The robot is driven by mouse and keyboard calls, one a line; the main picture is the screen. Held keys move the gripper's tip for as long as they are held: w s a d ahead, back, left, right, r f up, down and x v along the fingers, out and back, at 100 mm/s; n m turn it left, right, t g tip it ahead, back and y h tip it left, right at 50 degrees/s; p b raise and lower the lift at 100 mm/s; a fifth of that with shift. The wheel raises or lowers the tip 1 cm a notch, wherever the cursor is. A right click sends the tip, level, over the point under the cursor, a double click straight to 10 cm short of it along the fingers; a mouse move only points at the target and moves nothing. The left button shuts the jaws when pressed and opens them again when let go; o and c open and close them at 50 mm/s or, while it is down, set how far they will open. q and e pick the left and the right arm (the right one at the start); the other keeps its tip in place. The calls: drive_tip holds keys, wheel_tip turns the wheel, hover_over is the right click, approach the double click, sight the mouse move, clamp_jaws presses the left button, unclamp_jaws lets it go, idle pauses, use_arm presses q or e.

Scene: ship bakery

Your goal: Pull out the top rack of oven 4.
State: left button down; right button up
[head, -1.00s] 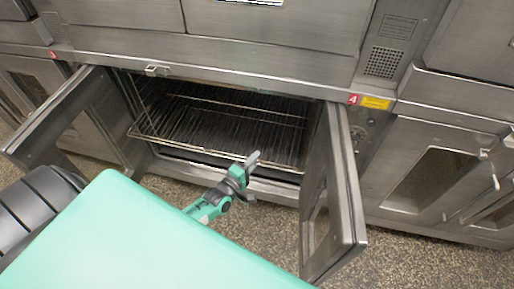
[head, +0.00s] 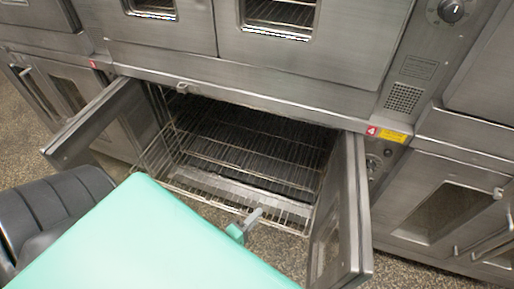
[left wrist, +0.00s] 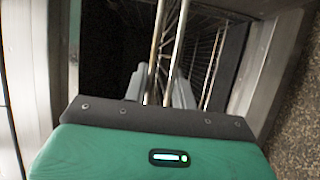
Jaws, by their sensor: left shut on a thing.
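Oven 4 bears a red 4 label (head: 372,131), and its left door (head: 95,125) and right door (head: 342,215) stand open. The wire top rack (head: 205,189) sticks out of the oven mouth between the doors, its front edge toward me. My left gripper (head: 250,217) is shut at that front edge; its wrist is mostly hidden behind my green arm cover. In the left wrist view, rack rods (left wrist: 177,45) run up from between the grey fingers (left wrist: 158,90). My right gripper is not in view.
Closed upper oven doors (head: 300,45) with windows are above. A neighbouring oven door (head: 440,210) is at the right. The open right door stands close beside the rack and my left gripper. Speckled floor (head: 400,268) shows at the lower right.

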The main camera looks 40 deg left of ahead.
use_arm(q)
drive_tip(key=c, duration=1.1)
unclamp_jaws()
drive_tip(key=shift+c, duration=0.2)
drive_tip(key=shift+s, duration=0.1)
drive_tip(key=s+a, duration=0.2)
drive_tip(key=s, duration=1.1)
drive_tip(key=shift+s, duration=0.25)
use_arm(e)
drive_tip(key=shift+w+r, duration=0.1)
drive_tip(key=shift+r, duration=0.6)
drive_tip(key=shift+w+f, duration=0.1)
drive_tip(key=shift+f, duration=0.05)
